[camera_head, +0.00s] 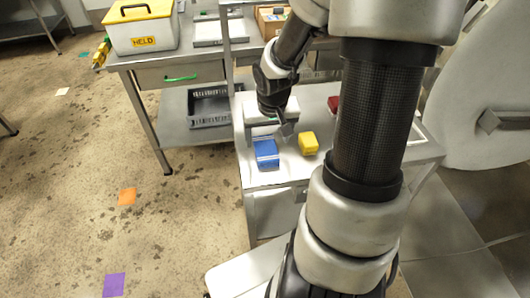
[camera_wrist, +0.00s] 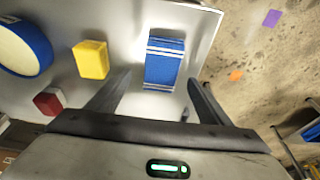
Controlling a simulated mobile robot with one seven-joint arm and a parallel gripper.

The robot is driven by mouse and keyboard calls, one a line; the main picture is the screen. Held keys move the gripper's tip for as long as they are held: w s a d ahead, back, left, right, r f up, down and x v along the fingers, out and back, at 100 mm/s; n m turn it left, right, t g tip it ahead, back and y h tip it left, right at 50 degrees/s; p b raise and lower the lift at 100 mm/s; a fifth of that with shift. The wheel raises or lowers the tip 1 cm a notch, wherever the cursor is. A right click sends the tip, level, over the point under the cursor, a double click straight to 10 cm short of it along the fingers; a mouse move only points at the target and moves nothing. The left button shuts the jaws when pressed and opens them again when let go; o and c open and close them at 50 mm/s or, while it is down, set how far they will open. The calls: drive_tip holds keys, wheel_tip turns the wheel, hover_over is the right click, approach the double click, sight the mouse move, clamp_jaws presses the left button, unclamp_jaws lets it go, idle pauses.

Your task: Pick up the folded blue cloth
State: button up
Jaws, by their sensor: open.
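The folded blue cloth (camera_head: 266,154) lies on the light grey table, near its left edge in the head view. It is blue with pale stripes. In the wrist view the cloth (camera_wrist: 164,62) lies just beyond and between my two fingers. My gripper (camera_wrist: 160,85) is open, with a finger on either side and nothing held. In the head view my gripper (camera_head: 282,131) hangs over the table, just above and to the right of the cloth. I cannot tell its exact height above the cloth.
A yellow block (camera_head: 309,143) stands right of the cloth. A red block (camera_wrist: 48,101) and a round blue-rimmed object (camera_wrist: 22,48) lie farther off in the wrist view. A bench with a yellow-lidded box (camera_head: 142,30) stands behind left. The cloth is close to the table edge.

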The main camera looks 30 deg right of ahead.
sight(266, 148)
drive_tip(key=b+x, duration=0.1)
drive_tip(key=x, duration=0.1)
drive_tip(key=b+x, duration=0.1)
drive_tip(key=x, duration=0.1)
drive_tip(key=shift+s+a+f, duration=0.1)
drive_tip(key=shift+s+a, duration=0.05)
drive_tip(key=shift+a, duration=0.1)
drive_tip(key=shift+d+f, duration=0.1)
drive_tip(key=shift+f, duration=0.35)
drive_tip(key=shift+c, duration=0.5)
drive_tip(key=c, duration=1)
